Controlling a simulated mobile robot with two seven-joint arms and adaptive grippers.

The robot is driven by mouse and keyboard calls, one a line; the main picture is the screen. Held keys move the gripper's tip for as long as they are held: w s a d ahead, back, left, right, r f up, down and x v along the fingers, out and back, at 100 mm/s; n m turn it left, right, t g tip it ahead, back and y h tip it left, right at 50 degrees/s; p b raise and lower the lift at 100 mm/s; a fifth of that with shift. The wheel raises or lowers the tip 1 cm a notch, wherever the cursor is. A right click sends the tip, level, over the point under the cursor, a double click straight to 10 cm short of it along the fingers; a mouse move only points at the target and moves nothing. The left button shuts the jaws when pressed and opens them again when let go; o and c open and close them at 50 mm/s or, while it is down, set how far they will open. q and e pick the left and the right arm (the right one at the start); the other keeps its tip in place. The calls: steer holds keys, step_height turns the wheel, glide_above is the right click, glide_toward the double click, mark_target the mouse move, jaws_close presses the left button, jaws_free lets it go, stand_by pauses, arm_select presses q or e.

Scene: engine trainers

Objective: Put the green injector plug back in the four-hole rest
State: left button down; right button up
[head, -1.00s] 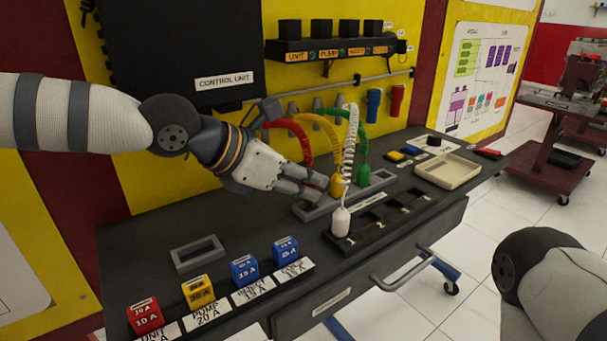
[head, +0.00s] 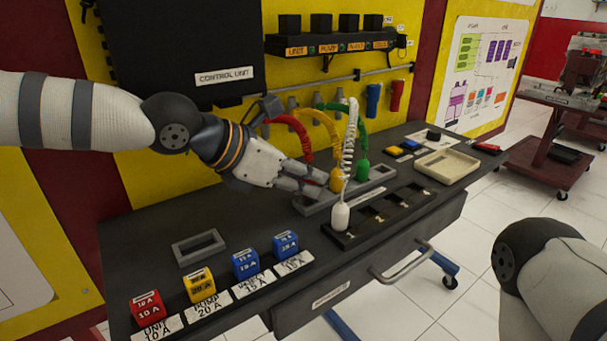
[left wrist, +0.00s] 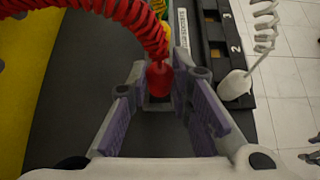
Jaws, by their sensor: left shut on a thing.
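The green plug (head: 362,170) stands upright at the far part of the grey rest (head: 381,178), its green hose arching back to the wall. The yellow plug (head: 337,180) is beside it in the rest. My left gripper (head: 322,187) is low over the rest's near-left end. In the left wrist view its fingers (left wrist: 162,88) are on either side of the red plug (left wrist: 160,78), and it is shut on that plug. In the head view the fingers hide the red plug. The white plug (head: 340,216) stands in the black numbered strip (head: 372,214). My right gripper is out of view.
An empty grey frame (head: 198,249) and several coloured fuse blocks (head: 246,264) are at the bench's near left. A beige tray (head: 447,168) is at the far right. Red, yellow, green and white hoses arch over the rest.

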arm_select(q)
steer(key=shift+f, duration=0.65)
steer(key=c, duration=1.7)
jaws_free()
steer(key=v, duration=0.1)
steer(key=p+v, duration=0.1)
steer(key=v, duration=0.1)
steer(key=shift+r, duration=0.55)
steer(key=shift+v, duration=0.75)
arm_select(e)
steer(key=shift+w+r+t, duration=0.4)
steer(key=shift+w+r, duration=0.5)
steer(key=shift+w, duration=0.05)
arm_select(q)
step_height(320, 180, up, 3)
steer(key=shift+r+p, duration=0.1)
steer(key=shift+p, duration=0.25)
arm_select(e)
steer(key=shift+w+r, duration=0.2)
